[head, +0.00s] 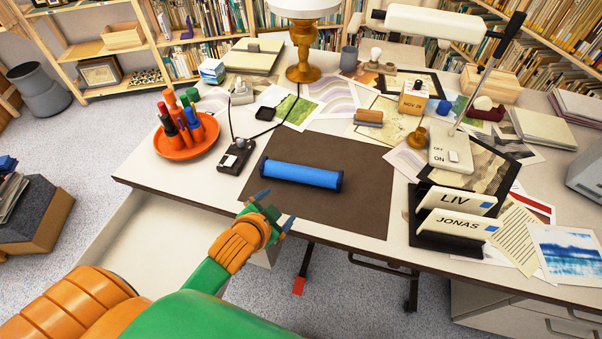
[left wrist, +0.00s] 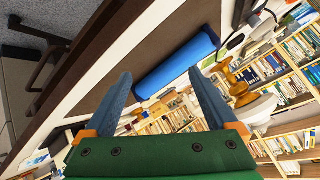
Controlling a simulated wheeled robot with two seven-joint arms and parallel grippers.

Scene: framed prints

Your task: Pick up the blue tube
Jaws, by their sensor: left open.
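The blue tube (head: 300,174) has dark end caps and lies on its side on the dark brown desk mat (head: 350,215). In the left wrist view the blue tube (left wrist: 176,66) lies beyond the fingertips, slanting across the picture. My left gripper (head: 275,211) is at the front edge of the desk, just in front of the tube and apart from it. In the left wrist view its two blue fingers (left wrist: 160,85) are spread with nothing between them. My right gripper is in neither view.
An orange dish (head: 187,147) of markers and a black device (head: 236,157) with a cord stand left of the mat. A black holder with LIV and JONAS cards (head: 447,243) stands right. A lamp (head: 302,65) stands behind. The mat around the tube is clear.

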